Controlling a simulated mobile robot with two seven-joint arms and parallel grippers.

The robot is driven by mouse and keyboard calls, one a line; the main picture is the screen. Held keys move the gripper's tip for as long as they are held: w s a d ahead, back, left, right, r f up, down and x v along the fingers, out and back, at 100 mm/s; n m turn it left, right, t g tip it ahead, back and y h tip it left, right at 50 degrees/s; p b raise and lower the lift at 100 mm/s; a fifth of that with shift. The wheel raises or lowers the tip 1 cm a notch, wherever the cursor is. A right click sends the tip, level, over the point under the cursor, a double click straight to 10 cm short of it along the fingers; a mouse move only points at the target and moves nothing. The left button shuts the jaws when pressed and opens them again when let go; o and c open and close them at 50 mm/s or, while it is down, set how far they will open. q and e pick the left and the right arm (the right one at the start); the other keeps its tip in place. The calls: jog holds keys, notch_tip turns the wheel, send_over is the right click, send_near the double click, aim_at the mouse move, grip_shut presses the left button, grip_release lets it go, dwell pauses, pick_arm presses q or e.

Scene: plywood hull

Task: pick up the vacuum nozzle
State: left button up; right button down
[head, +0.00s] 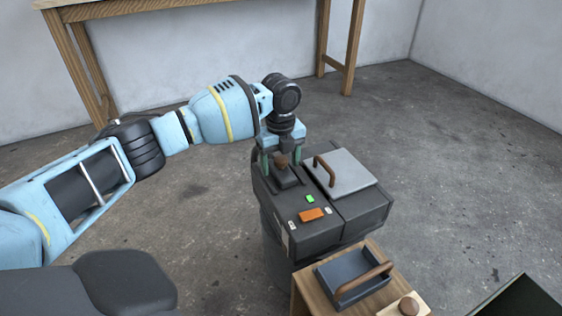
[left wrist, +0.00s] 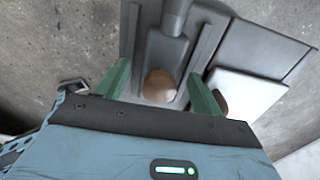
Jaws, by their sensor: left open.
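The vacuum nozzle (head: 287,180) is a dark grey piece with a brown knob, lying on top of a dark machine (head: 316,225) in the head view. In the left wrist view the nozzle (left wrist: 172,48) runs up from its round brown knob (left wrist: 160,84). My left gripper (head: 281,158) reaches down over it with green fingers apart, one on each side of the knob. In the left wrist view the gripper (left wrist: 157,76) shows gaps between fingers and knob. I cannot tell the fingertips' exact height. My right gripper is not in view.
A light grey lid (head: 350,170) with a brown handle sits right beside the nozzle. In front, a small wooden stand (head: 305,295) bears a dark tray (head: 338,292) with a brown handle. A wooden workbench (head: 190,10) stands behind.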

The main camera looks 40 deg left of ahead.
aim_at(281, 158)
pick_arm(q)
jog(key=c, duration=1.1)
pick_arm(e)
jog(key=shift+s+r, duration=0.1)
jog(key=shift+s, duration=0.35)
